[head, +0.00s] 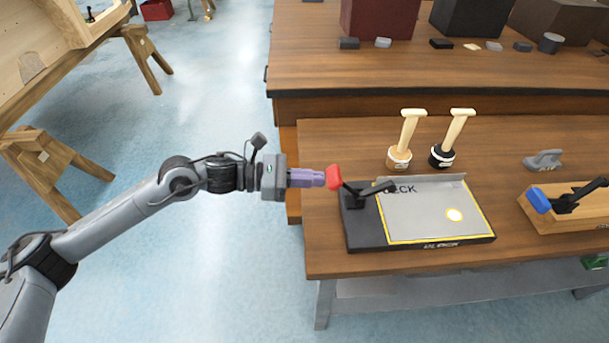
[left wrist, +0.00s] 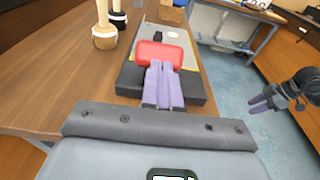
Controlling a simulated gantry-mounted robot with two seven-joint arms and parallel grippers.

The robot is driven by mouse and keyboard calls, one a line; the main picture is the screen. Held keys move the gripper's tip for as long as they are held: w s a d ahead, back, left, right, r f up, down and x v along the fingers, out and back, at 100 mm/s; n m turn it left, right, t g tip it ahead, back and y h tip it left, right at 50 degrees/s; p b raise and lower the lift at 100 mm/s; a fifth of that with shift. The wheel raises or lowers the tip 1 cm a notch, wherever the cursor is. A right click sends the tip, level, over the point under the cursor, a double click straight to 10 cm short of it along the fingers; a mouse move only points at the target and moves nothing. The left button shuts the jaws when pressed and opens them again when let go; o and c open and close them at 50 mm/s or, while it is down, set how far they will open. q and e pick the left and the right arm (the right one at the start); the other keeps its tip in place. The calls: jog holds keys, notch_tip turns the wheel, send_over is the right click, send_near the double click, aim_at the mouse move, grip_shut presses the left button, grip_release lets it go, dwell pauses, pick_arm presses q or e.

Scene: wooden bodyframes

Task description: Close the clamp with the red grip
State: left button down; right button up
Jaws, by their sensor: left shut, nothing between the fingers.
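The clamp (head: 365,191) has a red grip (head: 334,177) on a dark lever and sits on the left side of a dark base that holds a grey plate (head: 425,215). The grip sticks out to the left, past the base edge. My left gripper (head: 322,178) is shut and empty, its purple fingertips at the grip's left side. In the left wrist view the shut fingers (left wrist: 163,85) point at the red grip (left wrist: 160,54); I cannot tell whether they touch it. My right gripper (left wrist: 258,102) shows at the right of that view; its opening is unclear.
A second clamp with a blue grip (head: 539,200) stands on a wooden block (head: 573,206) to the right. Two wooden-handled stamps (head: 399,157) (head: 441,155) stand behind the plate on the table (head: 330,145). Left of the table is open floor.

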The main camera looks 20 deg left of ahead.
aim_at(333, 174)
pick_arm(q)
jog(key=shift+w+d+r+g+y+p, duration=0.2)
jog(key=shift+d+r+y+p, duration=0.15)
jog(key=shift+r, duration=0.3)
jog(key=shift+w+d+r+g+y+p, duration=0.15)
jog(key=shift+d+r+y+p, duration=0.2)
jog(key=shift+r, duration=0.25)
jog(key=shift+w+d+r+y, duration=0.1)
jog(key=shift+d+y, duration=0.2)
jog(key=shift+w+d+r+p, duration=0.15)
jog(key=shift+w+d+r, duration=0.15)
jog(key=shift+d, duration=0.25)
jog(key=shift+w+d+r+p, duration=0.15)
jog(key=shift+w+d+r, duration=0.05)
jog(key=shift+d+r, duration=0.25)
jog(key=shift+d, duration=0.1)
pick_arm(e)
notch_tip(333, 174, up, 3)
jog(key=shift+a+r, duration=0.1)
pick_arm(q)
jog(key=shift+w, duration=0.1)
pick_arm(e)
jog(key=shift+d, duration=0.2)
pick_arm(q)
jog(key=shift+r, duration=0.15)
